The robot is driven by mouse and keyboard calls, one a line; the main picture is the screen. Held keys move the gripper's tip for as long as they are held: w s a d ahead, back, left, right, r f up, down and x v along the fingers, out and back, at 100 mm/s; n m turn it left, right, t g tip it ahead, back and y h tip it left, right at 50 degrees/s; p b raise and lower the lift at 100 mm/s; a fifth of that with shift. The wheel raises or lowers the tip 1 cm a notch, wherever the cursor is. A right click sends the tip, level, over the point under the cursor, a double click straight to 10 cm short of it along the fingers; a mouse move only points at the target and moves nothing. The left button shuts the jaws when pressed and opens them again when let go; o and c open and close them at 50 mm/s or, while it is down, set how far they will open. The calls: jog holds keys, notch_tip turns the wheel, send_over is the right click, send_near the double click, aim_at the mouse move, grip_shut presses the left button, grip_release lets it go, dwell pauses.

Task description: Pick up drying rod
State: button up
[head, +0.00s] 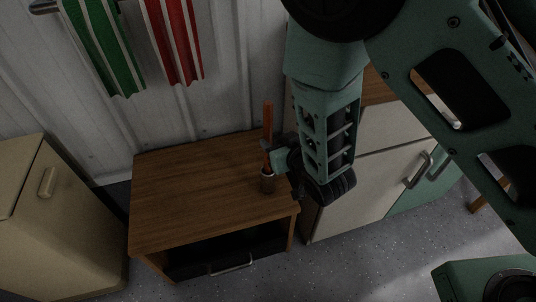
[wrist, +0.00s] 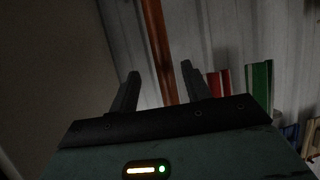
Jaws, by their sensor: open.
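An upright orange-brown rod (head: 267,118), which I take to be the drying rod, stands in a small cup-like holder (head: 267,184) on the wooden table. My gripper (head: 273,157) is open at the rod's lower part, just above the holder. In the wrist view the rod (wrist: 159,45) runs between the two fingers of my gripper (wrist: 158,84). I cannot tell whether either finger touches it. Its lower end is hidden there by the gripper body.
The wooden table (head: 190,195) has a clear top left of the holder. A cream cabinet (head: 55,220) stands left and a drawer unit (head: 365,190) right. Green (head: 100,45) and red (head: 175,40) striped towels hang on the wall behind.

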aim_at(265, 133)
jog(key=shift+a+x, duration=0.1)
jog(key=shift+x, duration=1.55)
jog(key=shift+a+x, duration=0.15)
jog(key=shift+x, duration=1.55)
jog(key=shift+s, duration=0.1)
grip_shut()
